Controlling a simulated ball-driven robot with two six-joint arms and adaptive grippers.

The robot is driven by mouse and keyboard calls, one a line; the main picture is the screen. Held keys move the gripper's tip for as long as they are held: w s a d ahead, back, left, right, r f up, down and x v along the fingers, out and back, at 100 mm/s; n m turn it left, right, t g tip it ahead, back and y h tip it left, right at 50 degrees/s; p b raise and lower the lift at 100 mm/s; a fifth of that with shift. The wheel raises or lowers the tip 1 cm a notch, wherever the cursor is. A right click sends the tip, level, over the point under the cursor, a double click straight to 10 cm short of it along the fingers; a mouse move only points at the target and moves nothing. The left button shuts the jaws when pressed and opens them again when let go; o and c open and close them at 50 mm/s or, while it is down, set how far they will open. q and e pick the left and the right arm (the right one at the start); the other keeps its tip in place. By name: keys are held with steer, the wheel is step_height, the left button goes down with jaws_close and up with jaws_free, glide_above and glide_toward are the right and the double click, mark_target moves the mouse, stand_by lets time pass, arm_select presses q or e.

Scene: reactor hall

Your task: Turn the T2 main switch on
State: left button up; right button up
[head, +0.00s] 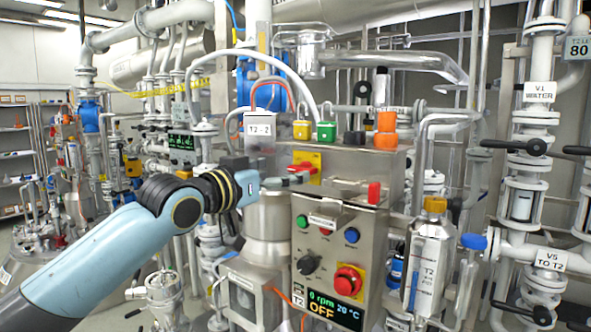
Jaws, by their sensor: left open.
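The T2 control box (322,240) is a steel cabinet in the middle of the head view. Its main switch (308,160) is a red knob on a yellow plate on the upper left part of the box. The display (335,309) below reads 0 rpm, 20 °C and OFF. My left gripper (297,178) comes in from the left and is open. Its fingertips are at the lower left edge of the switch in the picture and hide part of it; I cannot tell whether they touch it. My right gripper is not in view.
The box front also carries a green button (302,221), a blue button (352,235), a black knob (308,262) and a red emergency stop (348,281). A bottle (428,265) hangs at the right. Pipes and valves crowd both sides.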

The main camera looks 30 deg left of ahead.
mark_target(298, 169)
arm_select(q)
steer(key=w, duration=0.5)
steer(key=shift+w+d+p, duration=0.2)
steer(key=shift+d+p, duration=0.1)
steer(key=shift+d, duration=0.05)
steer(key=c, duration=1.2)
